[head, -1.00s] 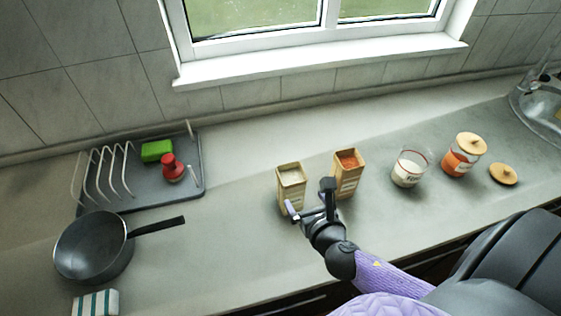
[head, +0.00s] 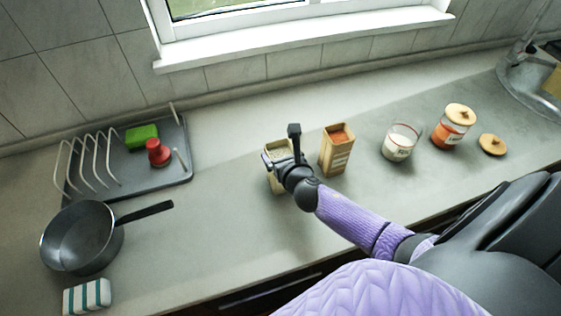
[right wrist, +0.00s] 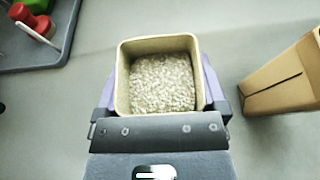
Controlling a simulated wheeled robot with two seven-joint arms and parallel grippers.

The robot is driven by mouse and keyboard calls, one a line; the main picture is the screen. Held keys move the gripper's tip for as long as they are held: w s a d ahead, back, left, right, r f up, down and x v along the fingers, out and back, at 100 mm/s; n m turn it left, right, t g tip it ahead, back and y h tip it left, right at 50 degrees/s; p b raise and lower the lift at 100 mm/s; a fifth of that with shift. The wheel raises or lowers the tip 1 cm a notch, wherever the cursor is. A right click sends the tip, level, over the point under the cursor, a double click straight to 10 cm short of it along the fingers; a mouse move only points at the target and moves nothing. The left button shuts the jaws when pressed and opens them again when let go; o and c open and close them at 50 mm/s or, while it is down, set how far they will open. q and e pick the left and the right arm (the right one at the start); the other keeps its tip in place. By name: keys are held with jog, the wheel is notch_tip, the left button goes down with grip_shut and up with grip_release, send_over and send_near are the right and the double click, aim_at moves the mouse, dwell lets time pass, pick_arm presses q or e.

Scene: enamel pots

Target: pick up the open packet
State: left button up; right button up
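An open packet of pale grains (head: 279,150) stands upright on the counter, partly hidden behind my right gripper (head: 282,150). In the right wrist view the packet (right wrist: 161,83) shows from above, its square mouth open and pale grains inside. The purple fingers of my right gripper are on either side of it, spread wide, and I see no clear grip on it. A second open packet, with orange-red contents (head: 337,150), stands just to the right; its brown side (right wrist: 285,80) shows in the right wrist view. My left gripper is not in view.
A grey tray (head: 180,176) with a wire rack, green sponge (head: 142,137) and red-topped item (head: 158,153) lies left. A dark pan (head: 80,238) and striped block (head: 87,297) are nearer. Jars (head: 400,143) (head: 453,128) and a wooden lid (head: 492,145) stand right.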

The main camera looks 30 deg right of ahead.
grip_shut()
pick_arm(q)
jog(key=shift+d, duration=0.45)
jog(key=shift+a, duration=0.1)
pick_arm(e)
jog(key=shift+r, duration=0.1)
